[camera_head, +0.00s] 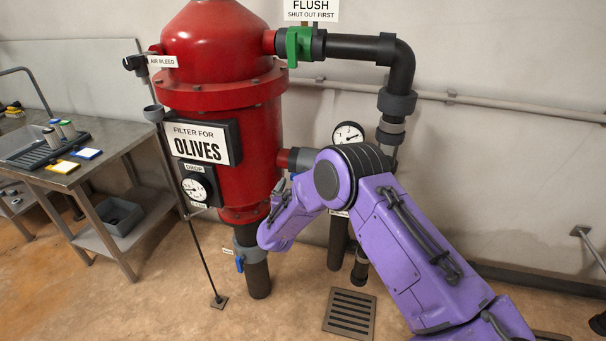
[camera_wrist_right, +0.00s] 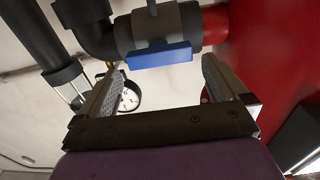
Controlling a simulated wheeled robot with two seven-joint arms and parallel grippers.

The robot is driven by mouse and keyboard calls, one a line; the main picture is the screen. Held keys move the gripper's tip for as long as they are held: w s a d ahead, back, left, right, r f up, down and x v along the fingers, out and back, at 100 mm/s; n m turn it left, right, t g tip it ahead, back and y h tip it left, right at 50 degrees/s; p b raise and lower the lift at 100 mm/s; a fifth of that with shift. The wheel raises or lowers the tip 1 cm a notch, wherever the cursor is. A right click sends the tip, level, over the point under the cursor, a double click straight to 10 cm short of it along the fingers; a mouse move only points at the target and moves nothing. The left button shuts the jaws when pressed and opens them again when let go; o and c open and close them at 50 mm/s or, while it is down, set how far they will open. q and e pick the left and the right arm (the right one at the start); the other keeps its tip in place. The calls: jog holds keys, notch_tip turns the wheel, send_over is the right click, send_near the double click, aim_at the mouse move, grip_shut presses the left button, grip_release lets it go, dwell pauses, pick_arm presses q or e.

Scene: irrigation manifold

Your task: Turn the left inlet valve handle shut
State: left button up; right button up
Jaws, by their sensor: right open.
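A blue valve handle (camera_wrist_right: 160,58) shows in the right wrist view, on a grey valve body (camera_wrist_right: 160,25) joined to the red tank. It lies across the space ahead of my right gripper (camera_wrist_right: 163,72). The jaws are open, one finger on each side of the handle's width, and nothing is gripped. Whether the fingers reach level with the handle, I cannot tell. My left gripper is not in view.
The red filter tank (camera_head: 222,70) stands close beside the arm. A green valve (camera_head: 298,45) is on the upper black pipe, and another blue handle (camera_head: 239,264) is on the bottom pipe. A gauge (camera_head: 348,133) sits behind my arm. A metal bench (camera_head: 100,150) stands left.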

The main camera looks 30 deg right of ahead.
jog(key=p+x, duration=0.1)
jog(key=x, duration=0.4)
jog(key=shift+w+d, duration=0.2)
jog(key=shift+d, duration=0.1)
jog(key=c, duration=0.7)
jog(key=shift+f, duration=0.1)
